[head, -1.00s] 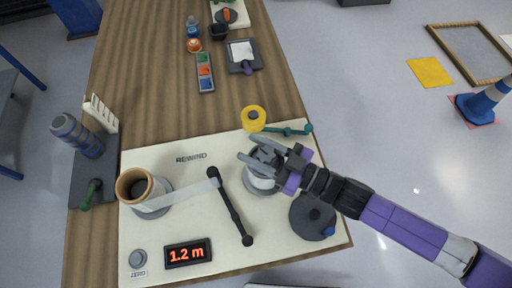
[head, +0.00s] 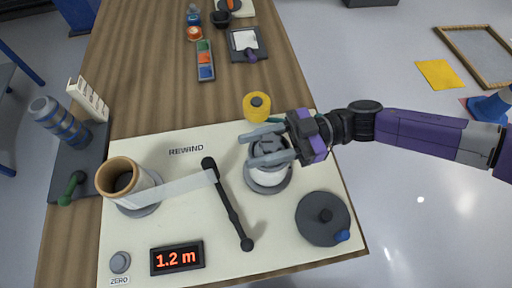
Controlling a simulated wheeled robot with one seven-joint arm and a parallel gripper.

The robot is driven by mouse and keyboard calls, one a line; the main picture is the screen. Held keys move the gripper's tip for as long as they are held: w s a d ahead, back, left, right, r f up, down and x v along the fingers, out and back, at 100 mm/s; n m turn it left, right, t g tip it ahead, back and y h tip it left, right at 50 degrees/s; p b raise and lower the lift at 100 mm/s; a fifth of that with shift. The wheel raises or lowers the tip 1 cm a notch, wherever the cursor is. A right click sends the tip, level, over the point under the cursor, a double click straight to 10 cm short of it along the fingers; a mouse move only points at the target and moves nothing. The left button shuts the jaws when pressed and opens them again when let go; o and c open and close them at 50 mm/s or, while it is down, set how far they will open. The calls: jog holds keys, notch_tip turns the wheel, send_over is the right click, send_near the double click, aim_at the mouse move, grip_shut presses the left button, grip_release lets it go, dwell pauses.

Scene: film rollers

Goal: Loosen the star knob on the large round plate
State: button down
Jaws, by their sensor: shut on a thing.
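My gripper (head: 247,150) comes in from the right. Its two fingers lie either side of a grey knob-like top (head: 266,146) on a white roll (head: 267,178), and it is shut on that top. The fingers partly hide the top, so I cannot make out its star shape. The roll stands upright on a grey round base plate (head: 287,185) on the cream panel.
A brown-rimmed roll (head: 124,177) stands left, with a translucent strip (head: 180,188) running to a black bar (head: 229,205). A display (head: 177,257) reads 1.2 m.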

jog(key=shift+s+d+n+g+b, duration=0.1)
jog(key=shift+n+g+b, duration=0.2)
jog(key=shift+n+g, duration=0.15)
jog(key=shift+f, duration=0.1)
jog(key=c, duration=0.8)
grip_release()
jog(key=b+v, duration=0.1)
jog(key=v, duration=0.6)
jog(key=shift+w+d+b, duration=0.3)
jog(key=shift+d+b, duration=0.05)
jog(key=shift+b, duration=0.05)
jog(key=shift+d, duration=0.1)
